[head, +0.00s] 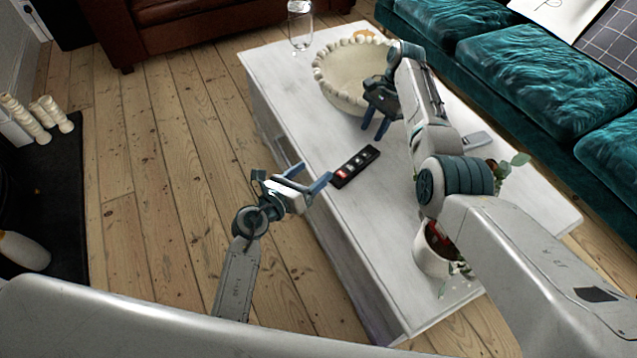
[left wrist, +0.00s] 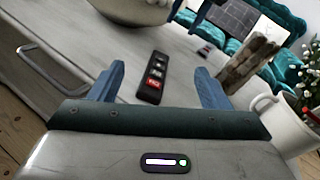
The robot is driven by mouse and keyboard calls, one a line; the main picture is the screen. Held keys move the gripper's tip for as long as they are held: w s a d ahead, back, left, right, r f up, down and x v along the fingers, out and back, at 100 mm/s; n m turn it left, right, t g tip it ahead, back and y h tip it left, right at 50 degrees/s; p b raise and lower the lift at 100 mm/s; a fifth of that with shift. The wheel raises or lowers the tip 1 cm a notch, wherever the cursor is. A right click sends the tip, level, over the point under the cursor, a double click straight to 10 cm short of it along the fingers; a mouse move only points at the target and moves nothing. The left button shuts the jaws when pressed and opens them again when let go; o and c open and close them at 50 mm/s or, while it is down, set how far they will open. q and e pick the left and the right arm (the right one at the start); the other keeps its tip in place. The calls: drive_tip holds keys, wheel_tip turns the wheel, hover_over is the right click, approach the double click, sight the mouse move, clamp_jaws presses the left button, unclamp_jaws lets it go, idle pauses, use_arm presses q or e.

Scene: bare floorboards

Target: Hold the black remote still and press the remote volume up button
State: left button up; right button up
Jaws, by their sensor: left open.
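The black remote (head: 355,166) lies flat near the left edge of the white table, with a red button at its near end and paler buttons along it. In the left wrist view the remote (left wrist: 154,76) lies ahead, between my open blue fingers and beyond their tips. My left gripper (head: 313,174) is open and empty beside the table edge, close to the remote's red end but apart from it. My right gripper (head: 375,130) is above the table, past the remote's far end, with its two fingers apart, pointing down and empty. Button markings are too small to read.
The white table (head: 290,120) carries a beaded bowl (head: 322,86) behind my right gripper, a glass (head: 300,25), a grey object (head: 477,139) and a potted plant (head: 432,258). A teal sofa (head: 490,65) stands to the right. Floorboards left of the table are clear.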

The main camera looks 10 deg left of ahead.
sight(343, 173)
use_arm(q)
drive_tip(key=w+d+f+m+g, duration=0.1)
drive_tip(key=w+d+f, duration=0.1)
drive_tip(key=w+f, duration=0.1)
drive_tip(key=w+d+f+m+g, duration=0.1)
drive_tip(key=w+d+f+m, duration=0.1)
drive_tip(key=w+d+f, duration=0.1)
drive_tip(key=w+d+f+m+g, duration=0.1)
drive_tip(key=w+d+f, duration=0.2)
drive_tip(key=shift+w+f+m+g, duration=0.1)
drive_tip(key=shift+w+m+g, duration=0.1)
drive_tip(key=shift+m+g, duration=0.15)
drive_tip(key=c, duration=1.1)
use_arm(e)
clamp_jaws()
idle(1.5)
